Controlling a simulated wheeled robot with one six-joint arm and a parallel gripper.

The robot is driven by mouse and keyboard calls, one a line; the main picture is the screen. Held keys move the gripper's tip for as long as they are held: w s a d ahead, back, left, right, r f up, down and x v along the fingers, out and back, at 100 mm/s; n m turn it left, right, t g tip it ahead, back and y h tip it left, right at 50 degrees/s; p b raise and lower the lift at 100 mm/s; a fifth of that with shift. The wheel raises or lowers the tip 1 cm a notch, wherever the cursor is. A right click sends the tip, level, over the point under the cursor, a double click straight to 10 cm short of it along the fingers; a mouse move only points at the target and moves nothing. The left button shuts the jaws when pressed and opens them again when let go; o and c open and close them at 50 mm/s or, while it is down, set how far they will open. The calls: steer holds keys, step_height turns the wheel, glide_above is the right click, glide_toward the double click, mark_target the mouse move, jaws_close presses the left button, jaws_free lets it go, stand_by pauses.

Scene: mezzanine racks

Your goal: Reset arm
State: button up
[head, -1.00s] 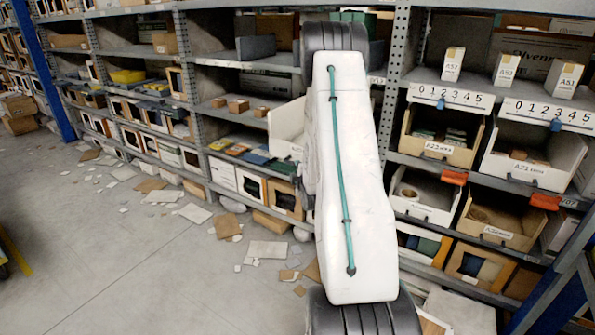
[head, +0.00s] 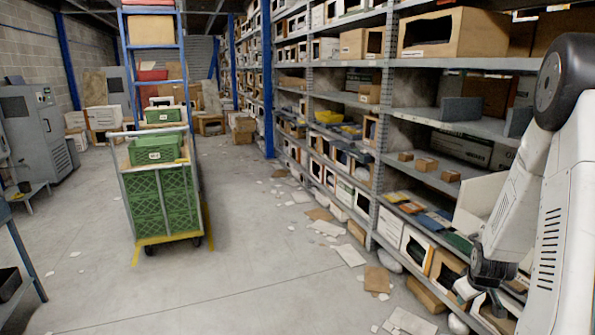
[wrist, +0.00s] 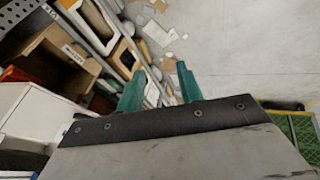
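My gripper (wrist: 160,70) shows in the wrist view as two teal fingers pointing away from a dark, bolted plate. The fingers stand apart with nothing between them; shelf fronts and littered floor show beyond. In the head view my white arm with black joints fills the right edge, folded in front of the shelving. The gripper itself cannot be made out in the head view.
Metal shelving (head: 377,150) with boxes and bins runs along the right, close to my arm. Papers and cardboard (head: 349,255) litter the floor beside it. A trolley (head: 160,237) with green crates (head: 163,213) stands left of centre. The grey floor (head: 240,240) between is open.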

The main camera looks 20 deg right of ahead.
steer(key=s+a+r+g+y, duration=0.1)
steer(key=s+a+r, duration=0.5)
steer(key=a+r, duration=0.3)
steer(key=s+a+r+y, duration=0.1)
steer(key=s+a+r, duration=0.6)
steer(key=a, duration=0.7)
steer(key=s+a+r+g+y, duration=0.1)
steer(key=s+a+r, duration=0.6)
steer(key=a+r, duration=0.4)
steer(key=shift+a+r+g+y, duration=0.3)
steer(key=shift+a+r, duration=0.05)
steer(key=shift+a, duration=0.4)
